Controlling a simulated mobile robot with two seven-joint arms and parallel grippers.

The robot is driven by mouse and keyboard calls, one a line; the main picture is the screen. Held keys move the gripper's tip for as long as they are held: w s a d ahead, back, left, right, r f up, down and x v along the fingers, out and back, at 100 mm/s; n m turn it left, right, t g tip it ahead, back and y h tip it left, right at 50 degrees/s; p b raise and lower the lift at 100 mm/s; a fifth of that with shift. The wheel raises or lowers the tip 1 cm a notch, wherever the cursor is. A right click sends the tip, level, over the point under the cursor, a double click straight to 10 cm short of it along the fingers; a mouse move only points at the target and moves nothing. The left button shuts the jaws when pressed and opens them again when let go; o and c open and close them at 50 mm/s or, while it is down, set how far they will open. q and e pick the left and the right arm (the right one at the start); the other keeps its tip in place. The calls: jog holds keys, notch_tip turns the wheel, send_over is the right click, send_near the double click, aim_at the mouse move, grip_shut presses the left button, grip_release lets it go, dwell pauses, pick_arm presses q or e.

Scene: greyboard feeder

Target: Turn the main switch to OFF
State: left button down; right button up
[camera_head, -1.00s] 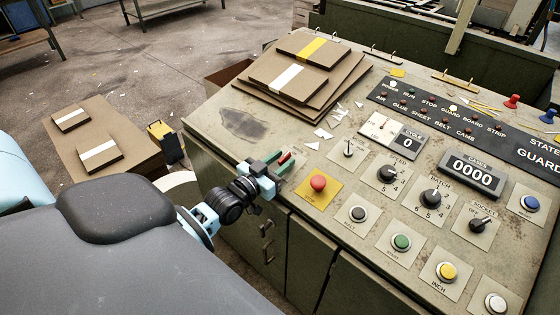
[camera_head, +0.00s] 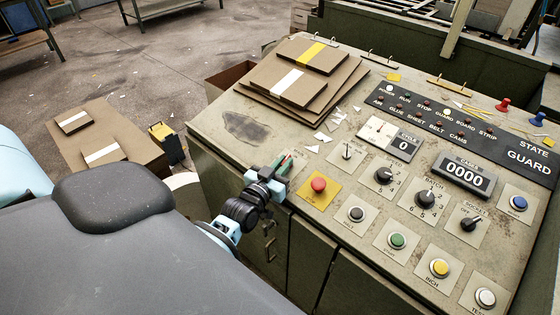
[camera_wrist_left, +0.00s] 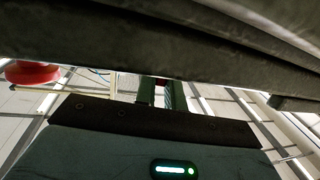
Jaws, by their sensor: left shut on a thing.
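My left gripper (camera_head: 281,167) is at the left front edge of the control panel (camera_head: 240,165), left of the red stop button (camera_head: 318,184). Its fingers are shut on a small red part, which looks like the main switch handle; I cannot read its label or position. In the left wrist view the fingers (camera_wrist_left: 161,93) stand close together, with a bit of the red part (camera_wrist_left: 161,82) between them. The gripper hides most of the switch in the head view. My right gripper is not in view.
A small selector (camera_head: 347,151), the speed knob (camera_head: 383,176), batch knob (camera_head: 426,199) and socket knob (camera_head: 470,224) lie to the right. Stacked boards (camera_head: 285,85) and paper scraps lie behind. The stop button also shows in the left wrist view (camera_wrist_left: 32,73).

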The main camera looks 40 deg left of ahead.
pick_arm(q)
jog(key=shift+d+n+y+p, duration=0.1)
jog(key=shift+n+y+p, duration=0.25)
jog(key=shift+n+y, duration=0.2)
jog(key=shift+f, duration=0.2)
jog(key=c, duration=1.5)
grip_release()
jog(key=shift+s, duration=0.1)
jog(key=shift+s+d, duration=0.25)
jog(key=shift+s, duration=1)
jog(key=shift+s+d, duration=0.25)
jog(key=shift+s, duration=1.05)
jog(key=shift+s+d, duration=0.25)
jog(key=shift+s, duration=1)
